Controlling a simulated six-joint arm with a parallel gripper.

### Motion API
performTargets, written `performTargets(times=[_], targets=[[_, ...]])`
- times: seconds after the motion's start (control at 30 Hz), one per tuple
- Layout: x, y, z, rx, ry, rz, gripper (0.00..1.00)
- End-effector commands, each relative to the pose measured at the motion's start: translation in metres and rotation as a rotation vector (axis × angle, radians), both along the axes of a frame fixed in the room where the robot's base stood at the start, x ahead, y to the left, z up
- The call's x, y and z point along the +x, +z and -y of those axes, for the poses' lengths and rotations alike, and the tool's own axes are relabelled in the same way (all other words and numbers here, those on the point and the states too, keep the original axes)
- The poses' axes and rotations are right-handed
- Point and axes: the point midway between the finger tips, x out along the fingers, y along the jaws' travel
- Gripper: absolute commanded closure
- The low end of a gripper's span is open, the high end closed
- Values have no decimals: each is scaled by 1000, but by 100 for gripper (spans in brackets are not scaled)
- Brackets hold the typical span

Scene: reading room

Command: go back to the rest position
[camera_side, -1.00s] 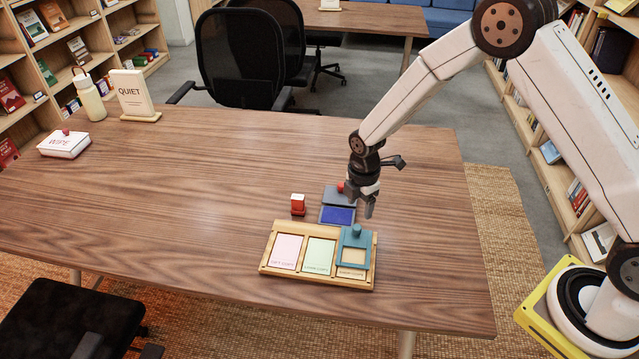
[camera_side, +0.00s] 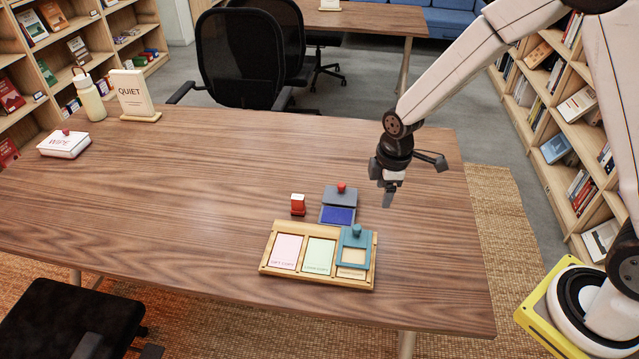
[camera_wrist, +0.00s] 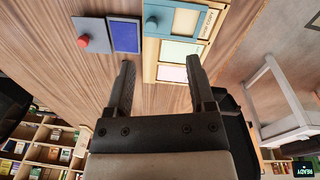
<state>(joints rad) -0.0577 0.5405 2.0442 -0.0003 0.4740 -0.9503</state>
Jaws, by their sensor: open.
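My gripper (camera_side: 383,188) hangs over the table to the right of the ink pad, open and with nothing between its fingers. In the wrist view its two dark fingers (camera_wrist: 160,85) stand apart. Below it and to the left, a wooden tray (camera_side: 264,262) holds a pink card (camera_side: 286,252), a green card (camera_side: 319,255) and a teal frame with a knob (camera_side: 355,240). Behind the tray lies an open ink pad with a blue surface (camera_side: 338,215) and a red-knobbed grey lid (camera_side: 341,194). A small red and white stamp (camera_side: 298,204) stands to its left.
A white box marked WIPE (camera_side: 64,145), a bottle (camera_side: 89,98) and a QUIET sign (camera_side: 133,93) stand at the table's far left. Black chairs (camera_side: 240,60) are behind the table (camera_side: 190,200). A bookshelf (camera_side: 565,120) stands at the right. The table's middle is clear.

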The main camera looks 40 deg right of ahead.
Motion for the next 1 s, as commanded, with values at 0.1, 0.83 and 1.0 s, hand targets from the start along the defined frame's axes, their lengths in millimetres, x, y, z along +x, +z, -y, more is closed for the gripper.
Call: performTargets(times=[0.1, 0.83, 1.0], targets=[[-20, 20, 5, 17, -174, 28, 30], [-125, 69, 24, 152, -989, 134, 30], [-126, 69, 24, 154, -1001, 134, 30]])
